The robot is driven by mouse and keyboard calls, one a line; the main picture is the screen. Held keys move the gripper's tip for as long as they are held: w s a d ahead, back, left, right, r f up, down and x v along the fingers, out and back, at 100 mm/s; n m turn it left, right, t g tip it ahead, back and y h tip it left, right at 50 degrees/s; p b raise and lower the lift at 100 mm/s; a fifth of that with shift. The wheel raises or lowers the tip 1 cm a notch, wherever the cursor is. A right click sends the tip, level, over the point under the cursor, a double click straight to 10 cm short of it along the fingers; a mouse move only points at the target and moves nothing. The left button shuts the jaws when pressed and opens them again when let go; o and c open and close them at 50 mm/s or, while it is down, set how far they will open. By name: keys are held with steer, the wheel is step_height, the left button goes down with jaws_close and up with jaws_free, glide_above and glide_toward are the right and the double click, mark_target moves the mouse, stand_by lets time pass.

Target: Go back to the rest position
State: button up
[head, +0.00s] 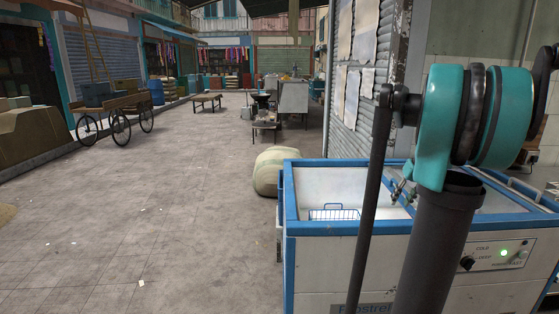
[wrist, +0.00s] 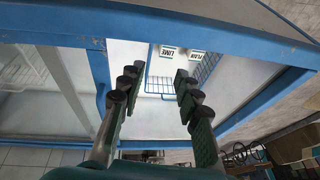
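My gripper (wrist: 157,80) is open in the wrist view, with its two fingers apart and nothing between them. It points down over the inside of the white chest freezer (head: 315,265), which has a blue rim. A blue wire basket (wrist: 158,88) is inside the freezer beyond the fingertips; it also shows in the head view (head: 335,213). Two labelled white items lie by the basket: one reads LIME (wrist: 166,51), and the other label (wrist: 196,53) is hard to read. In the head view my teal and black arm hangs in front of the freezer and hides part of it.
A control panel (head: 492,256) with a green light is on the freezer's front. A pale sack (head: 272,172) stands behind the freezer's left side. A cart (head: 110,103) and low tables (head: 207,101) stand farther off.

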steer(key=s+a+f, duration=0.4)
steer(key=a, duration=0.3)
steer(key=s+a+f, duration=0.4)
steer(key=a, duration=0.3)
steer(key=s+a+f, duration=0.4)
steer(key=s+f, duration=0.1)
steer(key=s, duration=0.2)
steer(key=s+a+f+h, duration=0.1)
steer(key=s+a+f, duration=0.3)
steer(key=s, duration=0.4)
steer(key=shift+s+a+f, duration=0.2)
steer(key=shift+a+f, duration=0.15)
steer(key=shift+f, duration=0.15)
